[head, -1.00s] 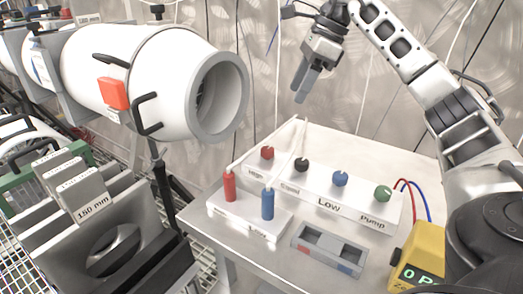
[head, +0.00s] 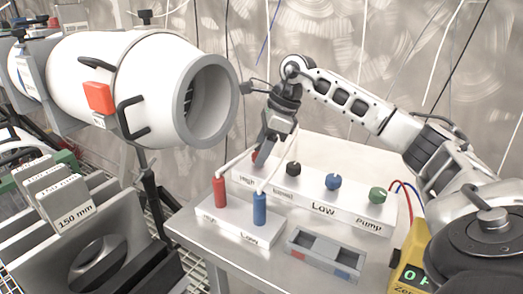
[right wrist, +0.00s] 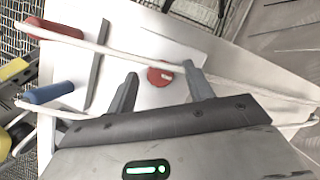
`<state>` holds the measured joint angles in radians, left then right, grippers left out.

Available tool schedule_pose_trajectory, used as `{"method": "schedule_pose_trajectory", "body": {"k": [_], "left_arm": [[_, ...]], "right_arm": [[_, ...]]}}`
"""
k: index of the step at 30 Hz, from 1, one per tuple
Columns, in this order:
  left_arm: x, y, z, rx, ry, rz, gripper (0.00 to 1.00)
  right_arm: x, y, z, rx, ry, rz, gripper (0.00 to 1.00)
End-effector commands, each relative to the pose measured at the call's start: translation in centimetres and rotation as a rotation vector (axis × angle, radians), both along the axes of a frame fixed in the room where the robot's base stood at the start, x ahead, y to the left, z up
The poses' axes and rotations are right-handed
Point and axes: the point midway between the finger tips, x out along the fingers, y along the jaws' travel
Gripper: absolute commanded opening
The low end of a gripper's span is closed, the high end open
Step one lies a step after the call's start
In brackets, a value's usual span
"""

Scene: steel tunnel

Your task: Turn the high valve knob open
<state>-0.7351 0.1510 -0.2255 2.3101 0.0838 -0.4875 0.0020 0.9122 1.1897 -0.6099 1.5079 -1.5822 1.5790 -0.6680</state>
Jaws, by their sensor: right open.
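The red high valve knob (head: 255,158) sits at the left end of the white valve panel (head: 299,197), mostly hidden behind my right gripper in the head view. In the right wrist view the red knob (right wrist: 160,77) shows with a pale bar mark, between the two fingertips. My right gripper (head: 266,143) is open above the knob, one finger to each side of it in the wrist view. I cannot tell whether the fingers touch it. My left gripper is not in view.
Black (head: 293,169), blue (head: 333,182) and green (head: 378,195) knobs stand right of it. A red probe (head: 220,192) and a blue probe (head: 260,209) with white cables stand in front. A grey tray (head: 326,254) lies nearer; a large white tunnel (head: 150,85) is at left.

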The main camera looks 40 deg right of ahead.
Motion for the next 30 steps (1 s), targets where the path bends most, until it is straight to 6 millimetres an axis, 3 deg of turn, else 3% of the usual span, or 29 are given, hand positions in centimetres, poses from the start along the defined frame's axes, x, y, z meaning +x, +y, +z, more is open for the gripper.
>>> {"method": "schedule_pose_trajectory", "body": {"k": [9, 14, 30], "left_arm": [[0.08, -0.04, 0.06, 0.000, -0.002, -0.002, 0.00], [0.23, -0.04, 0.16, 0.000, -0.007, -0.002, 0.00], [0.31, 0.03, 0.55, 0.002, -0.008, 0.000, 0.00]], "right_arm": [[0.06, 0.09, -0.23, 0.000, 0.000, 0.000, 0.49], [0.06, 0.09, -0.20, 0.000, 0.000, 0.000, 0.07], [-0.05, 0.15, -0.10, -0.001, 0.000, -0.131, 0.07]]}}
